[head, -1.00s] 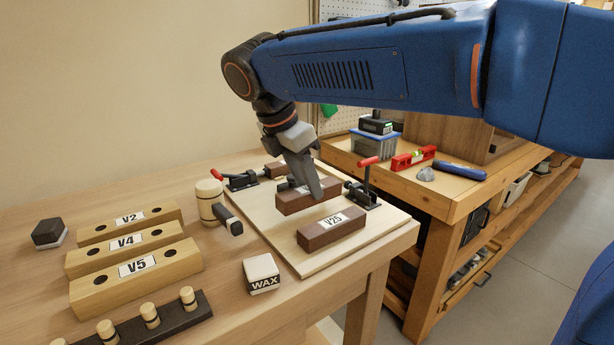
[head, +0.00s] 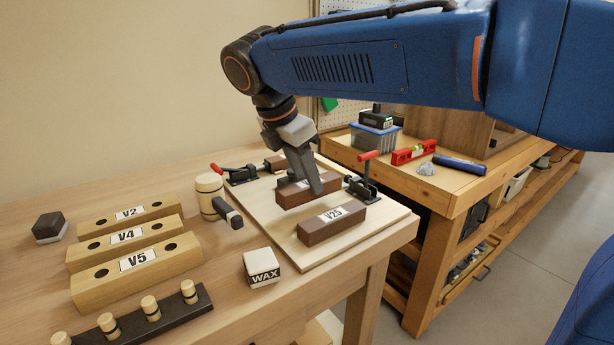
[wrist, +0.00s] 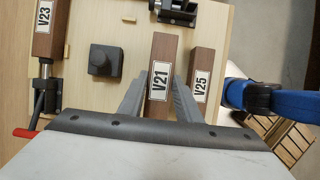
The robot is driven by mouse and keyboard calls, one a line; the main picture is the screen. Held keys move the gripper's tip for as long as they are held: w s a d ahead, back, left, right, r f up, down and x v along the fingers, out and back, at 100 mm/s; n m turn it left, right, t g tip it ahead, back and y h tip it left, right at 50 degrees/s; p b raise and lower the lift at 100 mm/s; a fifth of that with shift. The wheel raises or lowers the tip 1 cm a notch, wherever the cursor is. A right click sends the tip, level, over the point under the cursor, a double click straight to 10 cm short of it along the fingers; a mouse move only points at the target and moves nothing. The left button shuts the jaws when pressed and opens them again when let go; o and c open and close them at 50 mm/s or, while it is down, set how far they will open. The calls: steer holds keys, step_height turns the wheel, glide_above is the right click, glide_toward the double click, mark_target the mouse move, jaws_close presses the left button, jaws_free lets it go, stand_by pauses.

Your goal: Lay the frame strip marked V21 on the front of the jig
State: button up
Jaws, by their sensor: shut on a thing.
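The dark brown frame strip marked V21 (wrist: 161,50) is between the fingers of my gripper (wrist: 158,92) in the wrist view, its label readable. In the head view my gripper (head: 316,187) is shut on this strip (head: 290,194), low over the jig (head: 272,222), a pale board with toggle clamps. I cannot tell whether the strip touches the board. Strip V25 (head: 330,223) lies on the board's near right side, roughly parallel and a small gap from V21. Strip V23 (wrist: 43,28) lies at the opposite side of the jig. My fingers hide part of V21 in the head view.
Red-handled clamps stand on the jig at left (head: 240,174) and right (head: 365,180). A dark square block (wrist: 105,60) sits between V23 and V21. A mallet (head: 210,195) and a wax block (head: 261,268) stand beside the board. Pale blocks V2, V4 and V5 (head: 135,275) lie left.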

steer(key=shift+f, duration=1.9)
stand_by(2.3)
steer(key=o, duration=1.4)
steer(key=shift+c, duration=0.2)
steer(key=shift+v, duration=3.5)
